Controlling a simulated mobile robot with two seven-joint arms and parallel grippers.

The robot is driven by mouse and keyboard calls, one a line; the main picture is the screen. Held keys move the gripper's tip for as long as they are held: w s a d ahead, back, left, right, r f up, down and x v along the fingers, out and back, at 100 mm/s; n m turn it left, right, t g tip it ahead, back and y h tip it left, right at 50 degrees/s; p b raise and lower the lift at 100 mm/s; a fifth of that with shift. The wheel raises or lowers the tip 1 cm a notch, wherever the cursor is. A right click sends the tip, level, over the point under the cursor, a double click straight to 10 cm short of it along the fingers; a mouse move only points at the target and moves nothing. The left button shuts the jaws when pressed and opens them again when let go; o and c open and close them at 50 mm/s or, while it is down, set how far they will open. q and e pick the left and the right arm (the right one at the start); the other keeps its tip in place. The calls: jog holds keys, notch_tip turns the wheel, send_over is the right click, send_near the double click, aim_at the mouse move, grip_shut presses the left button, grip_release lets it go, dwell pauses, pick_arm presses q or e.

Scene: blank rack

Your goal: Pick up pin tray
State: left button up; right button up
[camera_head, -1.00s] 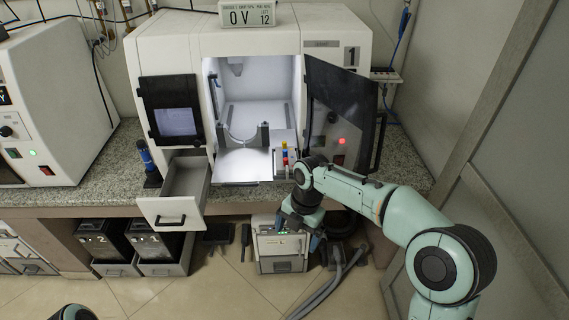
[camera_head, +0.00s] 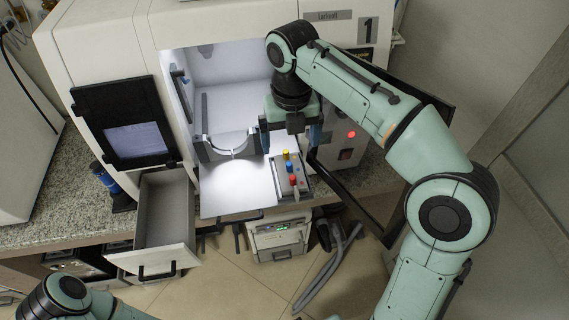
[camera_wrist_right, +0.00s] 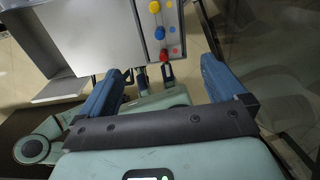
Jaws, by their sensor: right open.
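The pin tray (camera_head: 281,177) is a small grey tray at the right side of the lit platform of the open machine. It bears a yellow, a blue and a red pin in a row; it also shows at the top of the right wrist view (camera_wrist_right: 148,42), with coloured dots beside the pins. My right gripper (camera_head: 290,138) is open and empty, its blue fingers pointing down above and behind the tray in the head view. In the wrist view the fingers (camera_wrist_right: 163,80) stand wide apart, and the tray lies beyond them. My left gripper is out of view; only part of that arm shows at lower left.
The machine's door (camera_head: 345,185) is swung open on the right, close to my right arm. A drawer (camera_head: 165,215) stands pulled out at left. A curved grey holder (camera_head: 232,147) stands inside the chamber. The front of the lit platform (camera_head: 235,187) is clear.

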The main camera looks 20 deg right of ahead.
aim_at(292, 176)
jog(key=f, duration=0.2)
jog(key=f+b, duration=0.1)
jog(key=f, duration=0.1)
jog(key=s+f, duration=0.1)
jog(key=f, duration=0.1)
jog(key=shift+f, duration=0.15)
jog(key=shift+w+f+b, duration=0.15)
jog(key=shift+f+b, duration=0.2)
jog(key=shift+f, duration=0.15)
jog(key=f, duration=0.1)
jog(key=f+b, duration=0.1)
jog(key=f, duration=0.1)
jog(key=shift+s+f, duration=0.3)
jog(key=shift+s, duration=0.1)
jog(key=shift+f, duration=0.6)
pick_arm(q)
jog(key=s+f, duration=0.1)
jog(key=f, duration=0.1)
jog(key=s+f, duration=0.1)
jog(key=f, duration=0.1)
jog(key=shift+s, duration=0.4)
pick_arm(e)
jog(key=shift+w, duration=0.1)
jog(key=c, duration=1.2)
